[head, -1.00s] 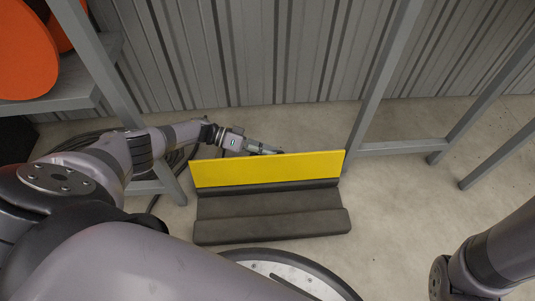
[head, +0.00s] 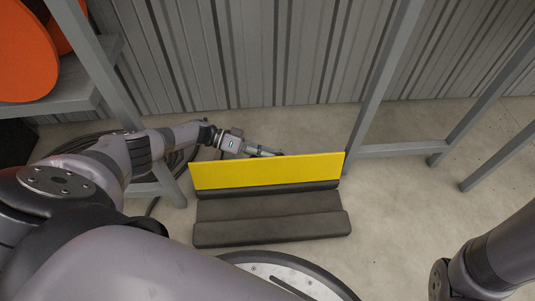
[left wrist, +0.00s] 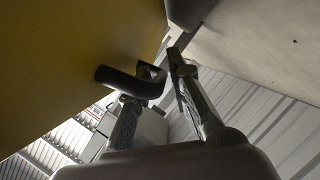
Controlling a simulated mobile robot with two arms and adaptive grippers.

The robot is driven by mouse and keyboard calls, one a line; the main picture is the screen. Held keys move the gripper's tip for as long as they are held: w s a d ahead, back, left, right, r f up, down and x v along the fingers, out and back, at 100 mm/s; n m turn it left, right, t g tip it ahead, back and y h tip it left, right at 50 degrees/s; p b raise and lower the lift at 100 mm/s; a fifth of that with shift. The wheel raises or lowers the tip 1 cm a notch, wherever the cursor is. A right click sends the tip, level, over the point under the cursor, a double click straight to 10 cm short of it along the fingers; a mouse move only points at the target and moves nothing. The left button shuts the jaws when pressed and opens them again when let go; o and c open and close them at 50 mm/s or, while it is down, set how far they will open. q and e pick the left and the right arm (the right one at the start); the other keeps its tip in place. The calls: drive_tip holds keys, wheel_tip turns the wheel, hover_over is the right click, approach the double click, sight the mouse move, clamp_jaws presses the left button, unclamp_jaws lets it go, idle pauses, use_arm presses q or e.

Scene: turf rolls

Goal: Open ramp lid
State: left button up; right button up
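The yellow ramp lid (head: 267,171) stands raised, its yellow face toward me, along the back of the dark grey stepped ramp (head: 270,227). My left gripper (head: 273,154) is behind the lid's top edge, its tips partly hidden by the lid. In the left wrist view the lid's yellow surface (left wrist: 60,60) fills the left side. There my left gripper (left wrist: 163,68) has its fingers apart. A dark curved part (left wrist: 128,82) lies by the left finger's tip; I cannot tell whether it belongs to the lid. My right gripper is out of view.
Grey metal frame posts stand on both sides of the ramp, the right post (head: 380,80) close to the lid's right end. A corrugated wall (head: 260,50) is behind. Dark cables (head: 170,165) lie at left. Orange discs (head: 25,55) sit on a shelf.

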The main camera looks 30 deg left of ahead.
use_arm(q)
drive_tip(key=v, duration=1.1)
drive_tip(key=shift+a, duration=0.25)
